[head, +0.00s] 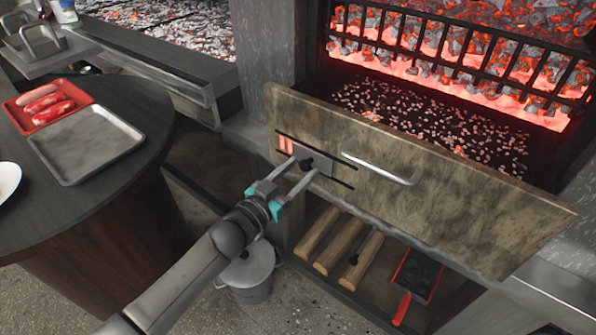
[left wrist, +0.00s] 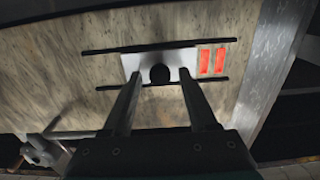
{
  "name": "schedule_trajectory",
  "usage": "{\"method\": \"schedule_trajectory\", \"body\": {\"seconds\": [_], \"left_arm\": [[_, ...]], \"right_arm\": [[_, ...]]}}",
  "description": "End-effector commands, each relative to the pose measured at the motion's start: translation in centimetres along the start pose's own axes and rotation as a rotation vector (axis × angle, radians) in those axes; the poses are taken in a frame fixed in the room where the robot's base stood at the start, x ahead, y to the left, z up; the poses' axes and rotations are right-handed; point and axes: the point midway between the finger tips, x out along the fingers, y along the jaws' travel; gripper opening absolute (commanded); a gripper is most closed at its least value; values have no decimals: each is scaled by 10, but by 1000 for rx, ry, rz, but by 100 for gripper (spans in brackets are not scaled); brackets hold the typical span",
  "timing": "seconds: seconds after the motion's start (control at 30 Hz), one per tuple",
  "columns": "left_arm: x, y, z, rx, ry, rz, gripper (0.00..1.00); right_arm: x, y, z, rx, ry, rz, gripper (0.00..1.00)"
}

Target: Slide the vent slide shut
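The vent slide (head: 311,159) is a small silver plate with a black knob (head: 306,163), set between two black rails on the mottled front panel (head: 470,205) below the fire. Two glowing red slots (head: 285,145) show uncovered just left of the plate in the head view. In the left wrist view the plate (left wrist: 182,58) has the slots (left wrist: 212,61) on its right and the knob (left wrist: 160,74) at its middle. My left gripper (head: 300,172) is open in front of the plate, its fingers spread to either side of the knob. My right gripper is in neither view.
A silver bar handle (head: 385,172) sticks out of the panel right of the slide. Below are split logs (head: 340,247) and a red-handled dustpan (head: 415,280). A bucket (head: 248,275) stands under my arm. A table (head: 90,205) with trays is at left.

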Motion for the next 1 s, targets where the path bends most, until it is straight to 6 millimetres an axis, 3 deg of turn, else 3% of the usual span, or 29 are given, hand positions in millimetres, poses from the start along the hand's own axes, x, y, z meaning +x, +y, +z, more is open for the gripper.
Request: {"method": "schedule_trajectory", "body": {"seconds": [0.07, 0.5, 1.0], "left_arm": [[0, 0, 0, 0, 0, 0, 48], [0, 0, 0, 0, 0, 0, 0], [0, 0, 0, 0, -1, 0, 0]], "right_arm": [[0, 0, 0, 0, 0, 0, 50], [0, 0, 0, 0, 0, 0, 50], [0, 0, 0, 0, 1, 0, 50]]}}
